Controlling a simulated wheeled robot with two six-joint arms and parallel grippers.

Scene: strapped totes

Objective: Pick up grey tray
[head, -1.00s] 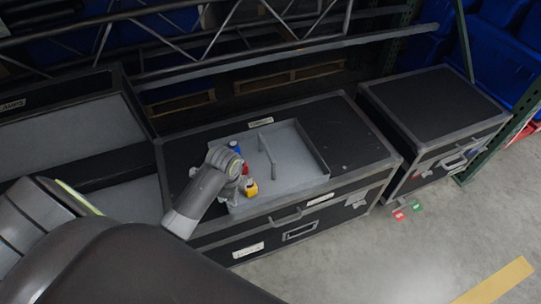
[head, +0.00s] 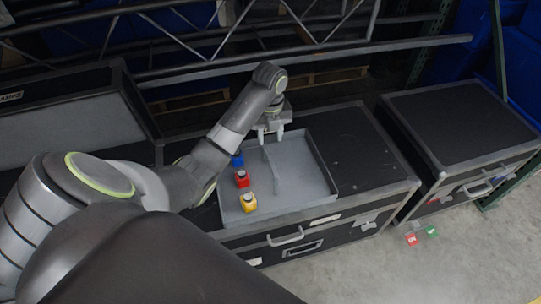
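The grey tray (head: 302,182) lies on top of a black flight case in the middle of the head view. A thin divider splits it. Its left part holds a blue item (head: 237,159), a red item (head: 241,178) and a yellow item (head: 248,202) in a row. My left gripper (head: 270,136) is over the tray's far edge, pointing down, with its two fingers apart and nothing seen between them. I cannot tell whether the fingers touch the rim. My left arm hides part of the tray's left side. My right gripper is not in view.
The black flight case (head: 372,165) has bare lid to the right of the tray. Another black case (head: 455,125) stands at right, and an open case (head: 75,130) at left. Metal truss (head: 300,50) runs behind. A red and a green tag lie on the floor.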

